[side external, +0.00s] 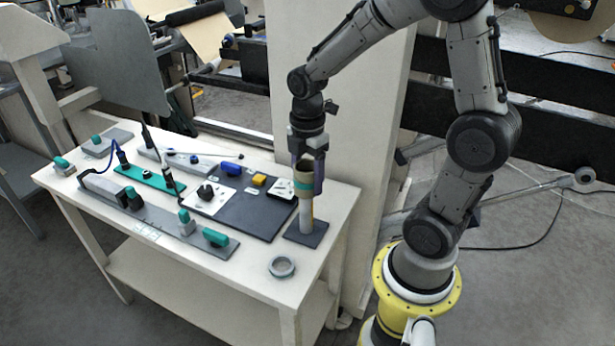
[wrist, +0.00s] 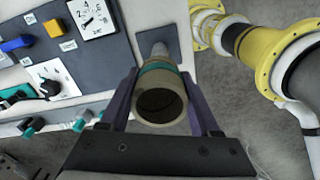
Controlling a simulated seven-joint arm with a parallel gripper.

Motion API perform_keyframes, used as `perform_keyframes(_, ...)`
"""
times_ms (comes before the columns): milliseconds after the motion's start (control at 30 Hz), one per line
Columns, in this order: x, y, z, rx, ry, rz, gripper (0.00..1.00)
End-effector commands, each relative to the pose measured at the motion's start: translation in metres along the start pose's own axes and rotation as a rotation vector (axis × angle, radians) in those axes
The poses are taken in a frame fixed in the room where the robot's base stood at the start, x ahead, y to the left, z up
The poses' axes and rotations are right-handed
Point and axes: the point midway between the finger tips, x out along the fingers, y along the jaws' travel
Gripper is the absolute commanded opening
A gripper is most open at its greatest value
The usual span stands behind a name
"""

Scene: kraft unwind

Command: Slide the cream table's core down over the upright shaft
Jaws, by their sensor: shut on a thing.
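The core (side external: 303,183) is a tan cardboard tube with a teal band, held roughly upright on the right end of the cream table (side external: 250,285). My gripper (side external: 306,175) is shut on it, with fingers on both sides; the wrist view also shows the core (wrist: 160,104), its open end facing the camera and dark inside. The pale upright shaft (side external: 306,217) stands on a dark square base (side external: 306,236) directly below the core. In the wrist view the shaft (wrist: 158,50) shows past the core's far end. I cannot tell whether the shaft's top is inside the core.
A grey-teal ring (side external: 281,267) lies near the table's front edge. A dark panel (side external: 245,215) with a dial (side external: 283,187), a yellow block (side external: 259,180) and a blue block (side external: 232,168) lies left of the shaft. A pale post (side external: 343,120) rises behind.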

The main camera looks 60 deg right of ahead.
Motion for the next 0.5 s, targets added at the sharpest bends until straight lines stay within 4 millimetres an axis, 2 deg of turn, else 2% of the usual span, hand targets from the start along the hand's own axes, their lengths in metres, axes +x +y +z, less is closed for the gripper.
perform_keyframes(500, 0.011, 0.000, 0.000, 0.000, 0.000, -0.002, 0.10)
